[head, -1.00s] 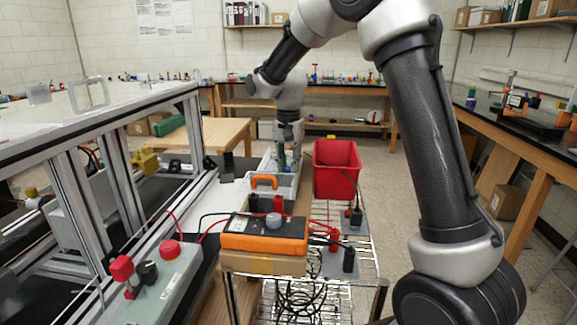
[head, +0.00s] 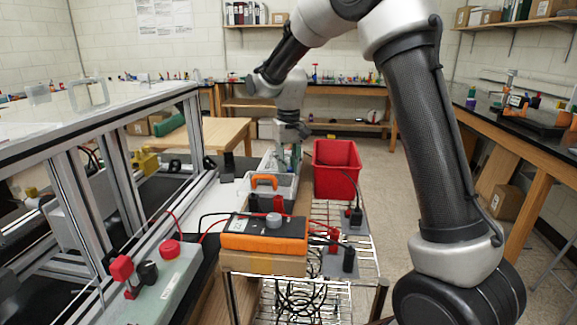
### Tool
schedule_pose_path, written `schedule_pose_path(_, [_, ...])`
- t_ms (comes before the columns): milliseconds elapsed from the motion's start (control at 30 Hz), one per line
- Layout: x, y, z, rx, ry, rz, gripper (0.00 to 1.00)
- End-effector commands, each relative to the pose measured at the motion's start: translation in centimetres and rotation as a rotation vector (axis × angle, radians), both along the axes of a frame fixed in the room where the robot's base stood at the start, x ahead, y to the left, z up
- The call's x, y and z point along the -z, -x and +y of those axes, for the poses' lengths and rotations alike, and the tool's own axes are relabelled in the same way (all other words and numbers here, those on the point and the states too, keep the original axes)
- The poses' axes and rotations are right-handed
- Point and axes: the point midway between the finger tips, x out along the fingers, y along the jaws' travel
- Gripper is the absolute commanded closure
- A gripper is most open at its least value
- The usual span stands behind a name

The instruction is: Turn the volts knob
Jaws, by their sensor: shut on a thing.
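An orange and black meter box (head: 264,235) sits on a cardboard-brown block on the wire cart. A grey round knob (head: 273,220) stands on its top; I cannot read a label on it. A grey box at the left (head: 168,283) carries a red round knob (head: 169,249), a dark knob (head: 148,272) and a red block-shaped knob (head: 122,268). My gripper (head: 287,160) points down at the grey tray (head: 284,187), well behind the meter and away from all the knobs. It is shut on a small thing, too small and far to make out.
A red bin (head: 337,170) stands right of the tray. An orange handle (head: 264,181) lies in the tray's front. Red and black leads with plugs (head: 334,240) lie around the meter. An aluminium frame (head: 110,170) rises on the left. Open floor lies right of the cart.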

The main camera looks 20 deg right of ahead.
Motion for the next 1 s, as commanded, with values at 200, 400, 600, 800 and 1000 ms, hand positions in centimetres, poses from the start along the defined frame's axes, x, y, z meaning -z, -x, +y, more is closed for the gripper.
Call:
schedule_pose_path(200, [-0.05, -0.03, 0.00, -0.204, 0.000, -0.001, 1.00])
schedule_pose_path(400, [-0.06, -0.03, -0.01, -0.387, 0.000, -0.001, 1.00])
schedule_pose_path(600, [-0.06, -0.04, -0.01, -0.542, 0.000, -0.002, 1.00])
schedule_pose_path(800, [-0.07, -0.04, -0.01, -0.654, 0.001, -0.002, 1.00])
schedule_pose_path(1000, [-0.07, -0.05, -0.01, -0.717, 0.001, -0.002, 1.00])
